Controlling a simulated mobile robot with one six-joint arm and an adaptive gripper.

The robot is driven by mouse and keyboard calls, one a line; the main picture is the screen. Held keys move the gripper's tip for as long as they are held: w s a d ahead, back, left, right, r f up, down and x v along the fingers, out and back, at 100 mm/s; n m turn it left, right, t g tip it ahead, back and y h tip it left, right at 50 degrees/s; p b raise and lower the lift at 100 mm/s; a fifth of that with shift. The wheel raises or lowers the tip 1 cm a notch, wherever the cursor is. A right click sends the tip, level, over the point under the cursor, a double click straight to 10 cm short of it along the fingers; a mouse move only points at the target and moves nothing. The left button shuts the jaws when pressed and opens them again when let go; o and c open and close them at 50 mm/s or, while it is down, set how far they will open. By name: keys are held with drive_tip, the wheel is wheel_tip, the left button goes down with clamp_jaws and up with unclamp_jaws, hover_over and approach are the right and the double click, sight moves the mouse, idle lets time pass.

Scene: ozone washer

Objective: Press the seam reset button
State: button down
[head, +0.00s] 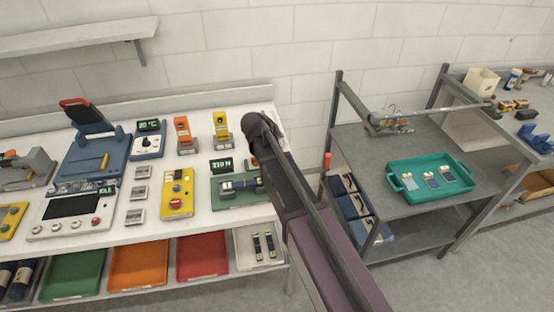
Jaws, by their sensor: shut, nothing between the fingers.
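No label reading seam reset is legible, so I cannot tell which button it is. A yellow control box (178,196) on the white bench carries a red button (176,203) low on its face, with small lamps above. A white panel with a dark screen (70,206) and an "IDLE" display also has a red button (95,222) at its lower right. Another yellow box (10,222) with a button is cut off at the left edge. My arm rises in front of the bench's right end. My gripper is not visible.
A green-based device (238,200) stands right of the yellow box, close to my arm. Blue, orange and yellow devices stand behind. Colored trays (138,268) sit on the shelf below. A grey cart (400,150) with a teal tray (395,181) stands to the right.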

drive_tip(key=shift+f+b, duration=3.7)
drive_tip(key=shift+f, duration=0.35)
drive_tip(key=shift+w+f+b, duration=0.15)
drive_tip(key=shift+f+b, duration=0.75)
drive_tip(key=shift+b, duration=0.15)
drive_tip(key=shift+r, duration=0.2)
drive_tip(key=shift+r+p, duration=0.7)
drive_tip(key=shift+p, duration=0.2)
drive_tip(key=shift+r+p, duration=2.5)
drive_tip(key=shift+r, duration=0.05)
drive_tip(key=shift+f, duration=0.1)
